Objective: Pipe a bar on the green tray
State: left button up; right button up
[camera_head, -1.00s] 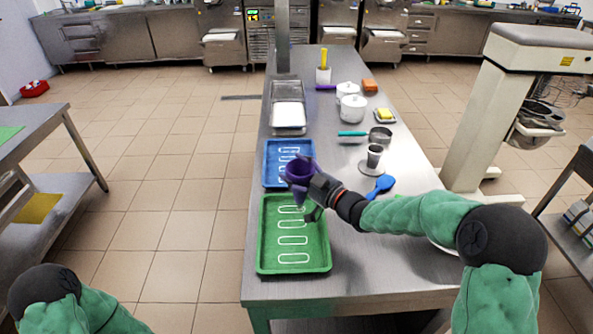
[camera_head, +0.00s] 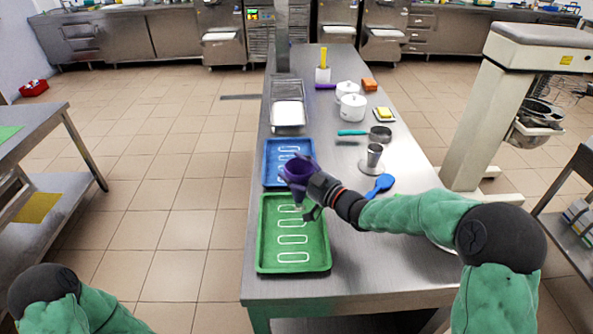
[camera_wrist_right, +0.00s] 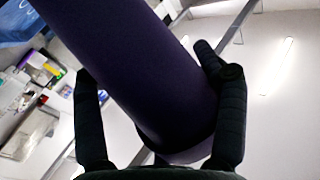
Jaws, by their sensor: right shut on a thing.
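The green tray (camera_head: 264,240) lies at the near left end of the steel table, with several white oblong outlines in a column on its floor. My right gripper (camera_head: 304,183) is shut on a purple piping bag (camera_head: 296,168), held above the far end of the green tray, by the blue tray. In the right wrist view the purple bag (camera_wrist_right: 135,75) runs between the two dark fingers (camera_wrist_right: 160,95). Some of the far end of the green tray is hidden by my gripper. My left gripper is not in view; only part of my left arm shows.
A blue tray (camera_head: 268,165) with similar white outlines lies just beyond the green one. A blue spoon (camera_head: 380,185), a metal cup (camera_head: 374,155), a teal-handled pan (camera_head: 380,134) and white pots (camera_head: 352,107) stand to the right. A metal tray (camera_head: 289,128) lies farther back.

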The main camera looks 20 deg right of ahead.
jog(key=shift+w+a+b, duration=0.15)
jog(key=shift+w+a, duration=0.05)
jog(key=shift+a, duration=0.35)
jog(key=shift+w+a+b, duration=0.15)
jog(key=shift+a, duration=0.45)
dwell(0.5)
jog(key=shift+w+a+b, duration=0.15)
jog(key=shift+a+b, duration=0.05)
jog(key=shift+a, duration=0.3)
jog(key=shift+w+a+b, duration=0.15)
jog(key=shift+a, duration=0.35)
dwell(0.5)
notch_tip(320, 180, up, 5)
jog(key=p, duration=0.3)
jog(key=shift+f, duration=0.2)
dwell(0.4)
